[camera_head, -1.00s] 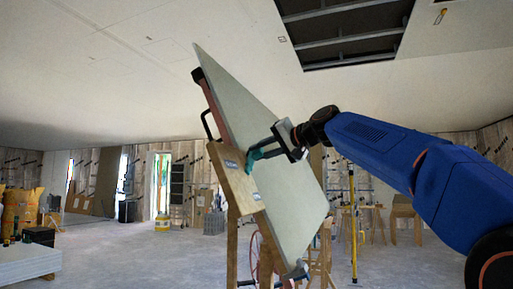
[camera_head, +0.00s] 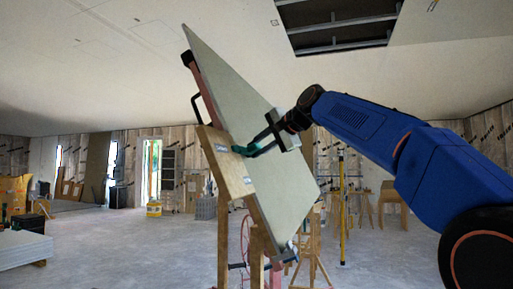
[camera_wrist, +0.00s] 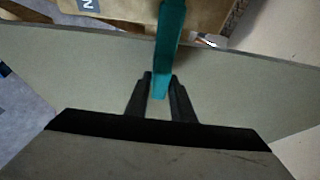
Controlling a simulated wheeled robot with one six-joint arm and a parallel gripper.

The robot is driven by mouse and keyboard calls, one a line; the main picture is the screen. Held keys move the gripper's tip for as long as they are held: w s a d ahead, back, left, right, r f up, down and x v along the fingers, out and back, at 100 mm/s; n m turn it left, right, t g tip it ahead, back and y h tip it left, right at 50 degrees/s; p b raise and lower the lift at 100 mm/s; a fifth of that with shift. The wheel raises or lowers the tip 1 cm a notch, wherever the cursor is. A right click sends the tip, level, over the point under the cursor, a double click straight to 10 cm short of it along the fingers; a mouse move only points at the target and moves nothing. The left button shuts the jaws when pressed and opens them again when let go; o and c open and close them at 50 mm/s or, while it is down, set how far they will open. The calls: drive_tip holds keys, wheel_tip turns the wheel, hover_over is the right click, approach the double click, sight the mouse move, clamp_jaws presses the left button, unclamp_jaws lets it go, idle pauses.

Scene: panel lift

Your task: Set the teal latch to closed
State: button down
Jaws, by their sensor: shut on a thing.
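The teal latch (camera_head: 250,150) is on a wooden board (camera_head: 230,168) at the left side of a large pale panel (camera_head: 262,170). Its arm reaches rightward from the board across the panel face. My gripper (camera_head: 274,130) is shut on the free end of the latch, in front of the panel. In the wrist view the latch (camera_wrist: 170,40) comes down from the top, and its end lies between the two dark fingers of my gripper (camera_wrist: 161,80). The latch's pivot is not clearly seen.
The panel leans steeply on a stand with wooden legs (camera_head: 222,240) and a red rail (camera_head: 205,90). A yellow pole (camera_head: 342,210) stands to the right. The ceiling has an open framed gap (camera_head: 340,25).

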drive_tip(key=shift+f, duration=0.15)
drive_tip(key=c, duration=1.6)
unclamp_jaws()
drive_tip(key=shift+c, duration=0.2)
drive_tip(key=v, duration=1.7)
drive_tip(key=shift+d, duration=0.2)
drive_tip(key=shift+s, duration=0.1)
